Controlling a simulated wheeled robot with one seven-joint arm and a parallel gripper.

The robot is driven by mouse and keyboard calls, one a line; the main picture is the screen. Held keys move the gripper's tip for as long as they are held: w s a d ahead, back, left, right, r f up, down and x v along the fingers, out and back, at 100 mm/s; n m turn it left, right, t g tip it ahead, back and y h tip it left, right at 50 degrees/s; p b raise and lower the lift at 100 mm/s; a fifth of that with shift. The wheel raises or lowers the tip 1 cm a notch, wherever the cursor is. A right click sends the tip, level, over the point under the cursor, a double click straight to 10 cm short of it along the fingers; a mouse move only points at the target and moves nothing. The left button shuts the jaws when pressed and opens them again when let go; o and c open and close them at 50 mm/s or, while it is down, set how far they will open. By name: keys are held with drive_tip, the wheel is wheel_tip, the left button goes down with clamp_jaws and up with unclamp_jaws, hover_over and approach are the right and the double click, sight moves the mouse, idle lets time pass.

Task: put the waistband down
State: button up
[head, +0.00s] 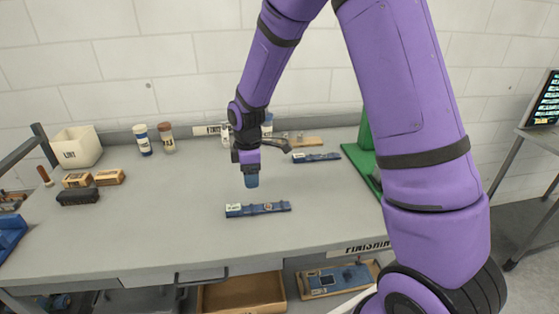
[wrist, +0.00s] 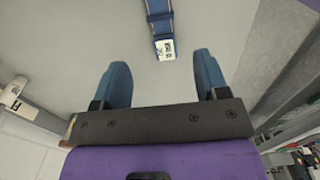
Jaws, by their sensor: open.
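A blue waistband (head: 262,209) with a white tag lies flat on the grey table, in the middle of the head view. In the wrist view its tagged end (wrist: 164,48) shows at the top, beyond the fingertips and apart from them. My gripper (head: 251,181) is above the table, just behind and above the waistband. In the wrist view my gripper (wrist: 160,75) has its two blue fingers spread wide with nothing between them. A second, similar blue band (head: 316,157) with a white tag lies farther back on the table.
A green stand (head: 365,150) is at the right. An open drawer (head: 243,295) is below the front edge. The table around the waistband is clear.

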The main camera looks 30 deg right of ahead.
drive_tip(key=s+d+r+m+t, duration=0.1)
drive_tip(key=s+d+r+m, duration=0.15)
drive_tip(key=s+r, duration=0.45)
drive_tip(key=s+d+r+m+t, duration=0.15)
drive_tip(key=s+r+m, duration=0.25)
drive_tip(key=r, duration=0.8)
drive_tip(key=s+d+r+m+t, duration=0.1)
drive_tip(key=s+r+m, duration=0.3)
drive_tip(key=s, duration=0.5)
drive_tip(key=s+d+r+m+t, duration=0.1)
drive_tip(key=s+d+r+m, duration=0.1)
drive_tip(key=s, duration=0.7)
drive_tip(key=shift+s+r+m+t, duration=0.15)
drive_tip(key=shift+r+m+t, duration=0.2)
drive_tip(key=shift+r+m, duration=0.6)
